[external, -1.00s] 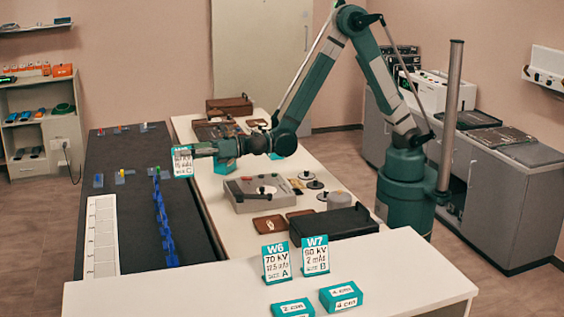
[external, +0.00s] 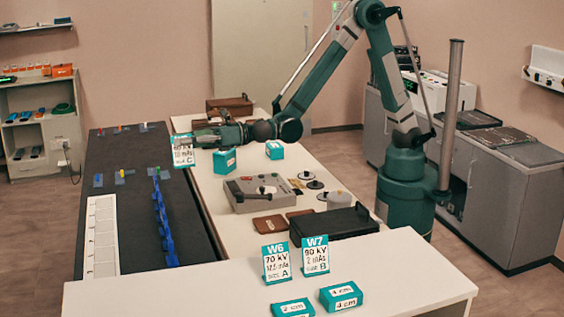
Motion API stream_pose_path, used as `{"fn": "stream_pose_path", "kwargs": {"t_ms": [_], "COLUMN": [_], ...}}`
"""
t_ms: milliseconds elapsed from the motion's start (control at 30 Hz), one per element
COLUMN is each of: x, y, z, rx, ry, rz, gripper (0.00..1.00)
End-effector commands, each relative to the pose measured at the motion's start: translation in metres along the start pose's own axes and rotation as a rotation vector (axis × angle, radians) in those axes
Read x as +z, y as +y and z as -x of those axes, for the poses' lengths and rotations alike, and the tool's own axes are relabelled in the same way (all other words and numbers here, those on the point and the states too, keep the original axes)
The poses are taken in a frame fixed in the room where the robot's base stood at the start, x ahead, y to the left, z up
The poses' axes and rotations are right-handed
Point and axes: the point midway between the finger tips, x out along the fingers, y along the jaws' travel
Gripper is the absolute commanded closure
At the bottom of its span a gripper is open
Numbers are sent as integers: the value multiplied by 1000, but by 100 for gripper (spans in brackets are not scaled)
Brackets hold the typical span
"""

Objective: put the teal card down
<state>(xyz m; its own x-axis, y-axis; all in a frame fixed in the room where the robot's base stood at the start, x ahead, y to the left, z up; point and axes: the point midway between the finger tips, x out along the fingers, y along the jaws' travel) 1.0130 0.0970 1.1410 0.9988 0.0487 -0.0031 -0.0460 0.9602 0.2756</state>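The teal-topped white card (external: 182,155) is upright at the tip of my gripper (external: 194,140). It appears held in the air over the edge between the black table and the white bench, though its exact height is hard to tell. My fingers look closed on its edge, but are small and partly hidden. Two similar cards, W6 (external: 276,264) and W7 (external: 315,257), stand upright on the near white counter.
Teal blocks stand below my forearm (external: 224,161) and beside it (external: 275,150). A grey device (external: 250,193) and a black case (external: 330,224) occupy the bench. A blue row (external: 162,217) and a white strip (external: 101,235) lie on the black table (external: 135,225), with bare surface between.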

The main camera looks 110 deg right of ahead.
Motion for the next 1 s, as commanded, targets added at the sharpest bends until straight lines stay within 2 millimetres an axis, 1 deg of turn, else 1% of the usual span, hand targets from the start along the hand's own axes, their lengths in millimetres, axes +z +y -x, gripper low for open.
{"fn": "stream_pose_path", "kwargs": {"t_ms": [33, 100, 367, 400, 467, 500, 767, 1000], "x": [-4, -10, -31, -34, -39, -42, -63, -82], "y": [16, 36, 108, 120, 136, 148, 221, 288], "z": [-1, -2, -1, 0, 1, 2, 13, 29], "rx": [10, 20, 55, 61, 67, 74, 109, 142], "ry": [3, 6, 18, 20, 22, 24, 35, 45], "rz": [0, 0, 0, 0, 0, 0, 1, 1], "gripper": [100, 100, 100, 100, 100, 100, 100, 100]}}
